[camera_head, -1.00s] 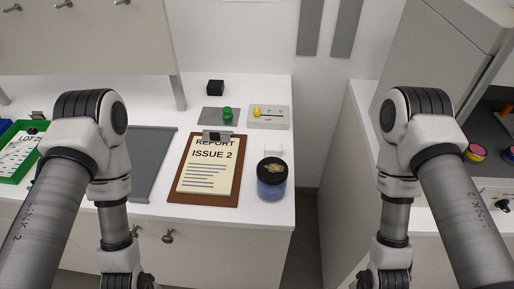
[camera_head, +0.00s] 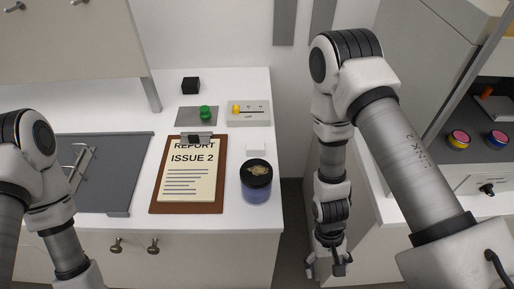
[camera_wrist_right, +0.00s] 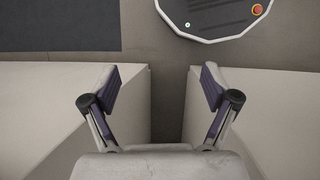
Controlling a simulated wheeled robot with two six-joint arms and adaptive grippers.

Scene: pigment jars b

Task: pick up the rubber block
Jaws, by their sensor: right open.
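A small black block (camera_head: 190,86), which looks like the rubber block, sits at the back of the white counter in the head view. My right gripper (camera_head: 328,266) hangs low in front of the gap to the right of the counter, well away from the block. In the right wrist view the right gripper (camera_wrist_right: 160,88) is open, with nothing between its fingers. My left arm enters at the left edge of the head view, and its gripper is out of the picture.
A clipboard (camera_head: 160,197), a blue jar with dark lid (camera_head: 256,190), a small white block (camera_head: 255,149), a grey plate with a green knob (camera_head: 205,112) and a pale box with a yellow knob (camera_head: 248,118) occupy the counter.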

